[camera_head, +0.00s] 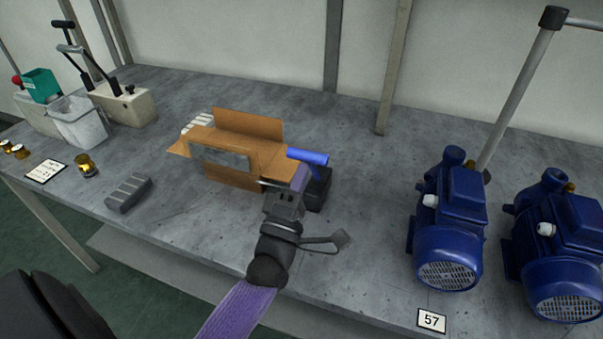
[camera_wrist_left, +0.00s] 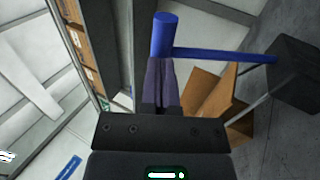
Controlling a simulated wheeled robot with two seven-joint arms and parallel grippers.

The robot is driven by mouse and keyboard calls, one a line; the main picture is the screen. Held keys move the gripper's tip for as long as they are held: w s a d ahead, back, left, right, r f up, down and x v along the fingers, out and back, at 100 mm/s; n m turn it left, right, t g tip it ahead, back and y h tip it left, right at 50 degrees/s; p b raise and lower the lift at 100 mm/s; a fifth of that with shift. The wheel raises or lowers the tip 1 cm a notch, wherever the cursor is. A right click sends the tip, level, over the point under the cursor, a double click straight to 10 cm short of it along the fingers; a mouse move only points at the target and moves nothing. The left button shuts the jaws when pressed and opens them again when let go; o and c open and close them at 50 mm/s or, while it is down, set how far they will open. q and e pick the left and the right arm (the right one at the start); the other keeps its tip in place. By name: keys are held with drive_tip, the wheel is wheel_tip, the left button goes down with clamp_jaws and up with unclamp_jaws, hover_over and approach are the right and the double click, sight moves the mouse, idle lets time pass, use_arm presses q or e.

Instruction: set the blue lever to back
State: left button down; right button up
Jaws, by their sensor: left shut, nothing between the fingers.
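The blue lever (camera_head: 308,156) stands on a dark block (camera_head: 319,188) near the middle of the bench, beside an open cardboard box. Its handle is a thick blue cross-bar on a thin blue stem. In the left wrist view the lever (camera_wrist_left: 215,54) spans from the handle at top centre to the black block (camera_wrist_left: 293,72) at right. My left gripper (camera_head: 301,177) is shut and empty, its purple fingers close beside the lever's handle. In the wrist view its fingertips (camera_wrist_left: 160,64) are just below the handle; I cannot tell whether they touch. My right gripper is not in view.
The open cardboard box (camera_head: 232,178) is immediately left of the lever. Two blue pumps (camera_head: 450,225) stand at right, near a metal pole. Other levers (camera_head: 85,60), a grey bin (camera_head: 80,122) and a grey block (camera_head: 129,193) are at left.

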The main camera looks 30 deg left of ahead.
use_arm(q)
drive_tip(key=shift+w+r, duration=0.1)
drive_tip(key=shift+w, duration=0.1)
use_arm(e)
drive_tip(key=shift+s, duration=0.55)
